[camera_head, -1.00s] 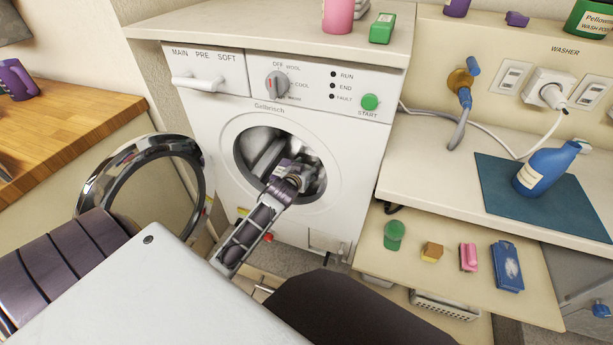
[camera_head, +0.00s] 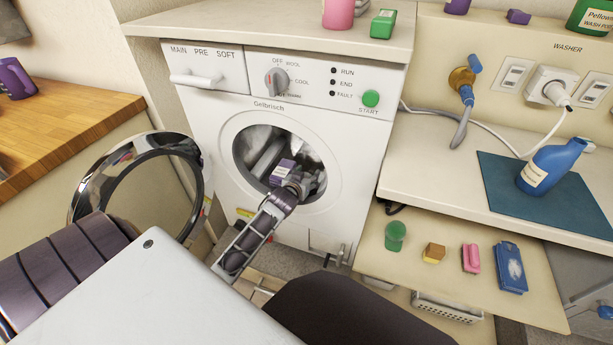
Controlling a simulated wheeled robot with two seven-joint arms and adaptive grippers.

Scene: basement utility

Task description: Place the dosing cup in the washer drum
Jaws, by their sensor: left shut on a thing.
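My left gripper (camera_head: 289,180) reaches through the round opening of the washer drum (camera_head: 262,150). It is shut on a small purple piece with a pale label, which I take to be the dosing cup (camera_head: 283,168). The cup is tilted and inside the opening; the gripper hides part of it, and I cannot tell whether it touches the drum wall. The washer door (camera_head: 82,190) stands open at the left.
A green container (camera_head: 395,236), a sponge (camera_head: 434,253), a pink item (camera_head: 471,258) and a blue packet (camera_head: 510,268) rest on the lower right shelf. A blue bottle (camera_head: 552,166) stands on a teal mat (camera_head: 500,205).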

